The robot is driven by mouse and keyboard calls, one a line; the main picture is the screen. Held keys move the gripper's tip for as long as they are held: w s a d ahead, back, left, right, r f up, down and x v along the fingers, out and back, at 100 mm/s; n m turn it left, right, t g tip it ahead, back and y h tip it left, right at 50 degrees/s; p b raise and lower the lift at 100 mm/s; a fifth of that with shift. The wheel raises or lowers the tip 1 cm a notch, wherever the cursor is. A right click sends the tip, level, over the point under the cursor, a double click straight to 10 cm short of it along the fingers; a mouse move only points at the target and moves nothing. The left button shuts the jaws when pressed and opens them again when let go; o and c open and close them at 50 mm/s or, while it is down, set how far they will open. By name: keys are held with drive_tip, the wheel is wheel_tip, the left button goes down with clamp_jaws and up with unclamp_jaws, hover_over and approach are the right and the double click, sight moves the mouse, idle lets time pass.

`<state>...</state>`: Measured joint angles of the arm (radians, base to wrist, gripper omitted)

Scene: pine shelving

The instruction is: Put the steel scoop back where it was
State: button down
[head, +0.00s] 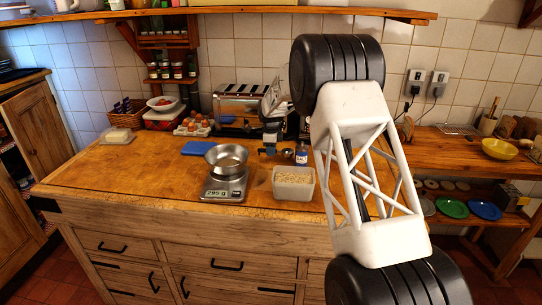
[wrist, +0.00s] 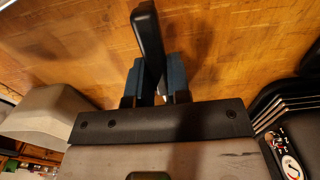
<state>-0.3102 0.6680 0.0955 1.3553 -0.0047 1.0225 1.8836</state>
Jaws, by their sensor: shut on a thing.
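In the wrist view, my gripper (wrist: 155,64) has its blue fingertips closed on a dark, flat handle (wrist: 149,34). I take this for the steel scoop's handle; no steel bowl of a scoop shows, so that part is hidden. In the head view, my gripper (head: 269,148) is low over the wooden worktop, behind the tub of oats (head: 293,192) and right of the scale. I cannot tell whether the scoop touches the wood. A steel bowl (head: 227,158) sits on the digital scale (head: 222,191), which shows a reading.
A blue cloth (head: 197,148) lies behind the bowl. A small labelled bottle (head: 302,154) stands just right of my gripper. A toaster (head: 243,102) and eggs (head: 193,127) are at the back.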

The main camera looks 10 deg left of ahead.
drive_tip(key=shift+f, duration=1.2)
drive_tip(key=shift+f, duration=0.1)
drive_tip(key=c, duration=1.1)
unclamp_jaws()
wheel_tip(320, 180, up, 12)
drive_tip(key=shift+r, duration=0.1)
